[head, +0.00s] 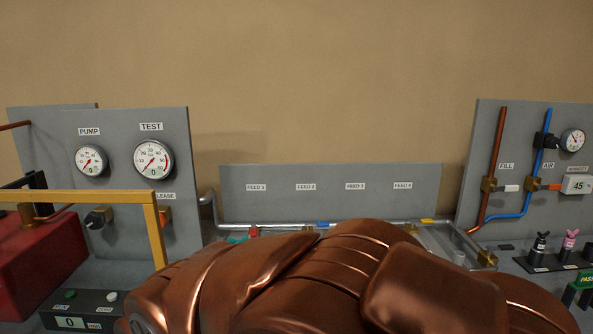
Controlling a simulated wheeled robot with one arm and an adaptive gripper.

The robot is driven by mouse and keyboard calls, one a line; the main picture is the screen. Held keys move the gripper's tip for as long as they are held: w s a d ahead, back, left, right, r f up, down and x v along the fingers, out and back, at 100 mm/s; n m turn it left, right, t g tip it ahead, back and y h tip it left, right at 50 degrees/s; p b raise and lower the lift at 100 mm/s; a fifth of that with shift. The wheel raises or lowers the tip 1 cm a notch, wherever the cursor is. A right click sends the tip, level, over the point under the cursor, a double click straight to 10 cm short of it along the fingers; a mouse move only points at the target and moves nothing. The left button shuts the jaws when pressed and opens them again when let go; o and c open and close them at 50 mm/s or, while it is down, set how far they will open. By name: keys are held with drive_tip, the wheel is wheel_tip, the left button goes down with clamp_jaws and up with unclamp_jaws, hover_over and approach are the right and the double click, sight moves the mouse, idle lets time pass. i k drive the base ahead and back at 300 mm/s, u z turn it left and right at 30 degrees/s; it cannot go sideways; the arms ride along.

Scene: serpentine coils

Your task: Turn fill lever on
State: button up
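The fill lever (511,188) is a small white handle on a brass valve body (489,185), under the FILL label (505,166) on the right grey panel. It points sideways to the right, across the vertical copper pipe (498,140). My copper-coloured arm fills the bottom middle of the head view, below and to the left of the lever. No gripper fingers can be made out, and nothing touches the lever.
Right of the fill lever sit the AIR valve with an orange handle (549,187), a blue pipe (543,140), a gauge (573,140) and a humidity display (577,184). Small dark and pink-topped items stand below. A low FEED panel (330,205) and metal pipes lie behind my arm.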

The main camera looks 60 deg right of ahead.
sight(507, 188)
drive_tip(key=z, duration=4.3)
drive_tip(key=i, duration=0.65)
drive_tip(key=u, duration=2.5)
